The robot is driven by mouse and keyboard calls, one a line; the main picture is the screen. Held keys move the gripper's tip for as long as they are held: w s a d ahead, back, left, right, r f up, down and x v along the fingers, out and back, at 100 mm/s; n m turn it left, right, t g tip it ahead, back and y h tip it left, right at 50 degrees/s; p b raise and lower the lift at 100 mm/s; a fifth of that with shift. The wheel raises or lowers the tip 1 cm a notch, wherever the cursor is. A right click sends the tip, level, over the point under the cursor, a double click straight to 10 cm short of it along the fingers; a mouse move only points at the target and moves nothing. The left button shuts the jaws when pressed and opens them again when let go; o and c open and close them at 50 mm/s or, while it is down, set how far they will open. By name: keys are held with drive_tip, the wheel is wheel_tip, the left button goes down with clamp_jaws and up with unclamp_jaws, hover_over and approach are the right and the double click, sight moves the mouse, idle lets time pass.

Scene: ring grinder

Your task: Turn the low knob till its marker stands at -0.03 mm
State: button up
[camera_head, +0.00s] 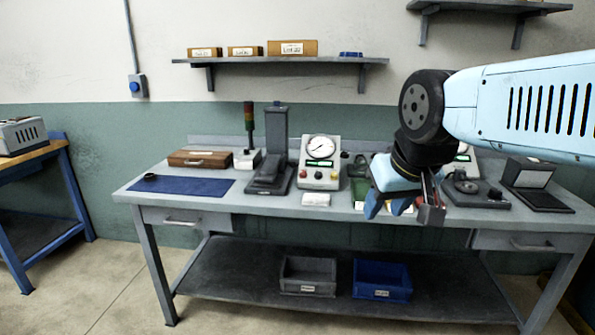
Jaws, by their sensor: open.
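A pale gauge box (321,182) with a round white dial (320,147) stands on the bench, left of my gripper. Small coloured knobs or buttons sit on its lower front, a red one (304,174) at the left among them. I cannot tell which is the low knob, nor read the dial's marker. Another pale instrument (466,160) is mostly hidden behind my arm. My gripper (400,207) is open, pointing down over the bench's front part, right of the gauge box and apart from it. I cannot see what lies directly behind it.
The grey bench (265,205) holds a blue mat (190,186), a brown case (200,159), a dark column stand (273,150) and a small white block (316,199). A dark fixture (475,192) and a black stand (535,185) are at the right. Bins sit on the lower shelf.

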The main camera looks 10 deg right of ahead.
drive_tip(key=shift+o, duration=1.2)
drive_tip(key=shift+w+r, duration=0.15)
drive_tip(key=w+a+r, duration=0.1)
drive_tip(key=w+r, duration=0.2)
drive_tip(key=w, duration=0.4)
drive_tip(key=w+r, duration=0.3)
drive_tip(key=w, duration=0.4)
drive_tip(key=m+g+h, duration=0.1)
drive_tip(key=h, duration=0.1)
hover_over(303, 173)
drive_tip(key=s+a, duration=0.3)
drive_tip(key=s, duration=0.2)
wheel_tip(303, 173, down, 15)
drive_tip(key=x, duration=1.3)
drive_tip(key=shift+s+d, duration=0.15)
drive_tip(key=shift+d, duration=0.1)
drive_tip(key=shift+c, duration=0.2)
